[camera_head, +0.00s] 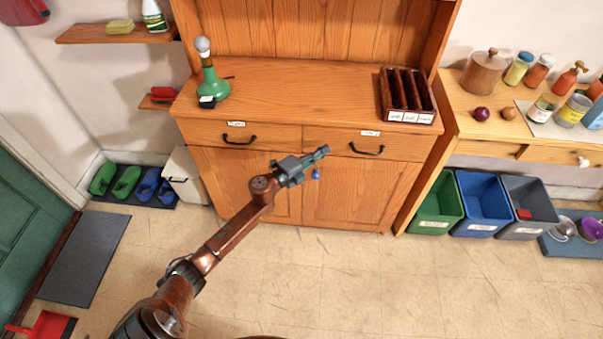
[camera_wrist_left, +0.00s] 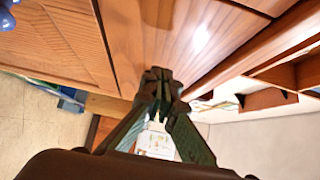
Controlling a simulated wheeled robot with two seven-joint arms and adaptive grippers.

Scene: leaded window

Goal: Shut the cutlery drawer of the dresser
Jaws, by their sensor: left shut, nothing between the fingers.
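The wooden dresser (camera_head: 290,85) has two labelled drawers side by side, the left drawer (camera_head: 275,138) and the right drawer (camera_head: 335,137), each with a dark handle. The labels are too small to read, so I cannot tell which is the cutlery drawer. Both fronts look about flush. My left gripper (camera_head: 322,152) is shut and empty in front of the dresser, near the right drawer's lower left part; I cannot tell if it touches. In the left wrist view its fingertips (camera_wrist_left: 158,75) are together near a wooden surface. My right gripper is out of view.
A small blue thing (camera_head: 316,174) hangs at the cupboard doors below the gripper. A green lamp-like object (camera_head: 212,82) and a dark compartment box (camera_head: 407,97) stand on the dresser top. Bins (camera_head: 485,203) stand at the right. The floor (camera_head: 330,275) in front is clear.

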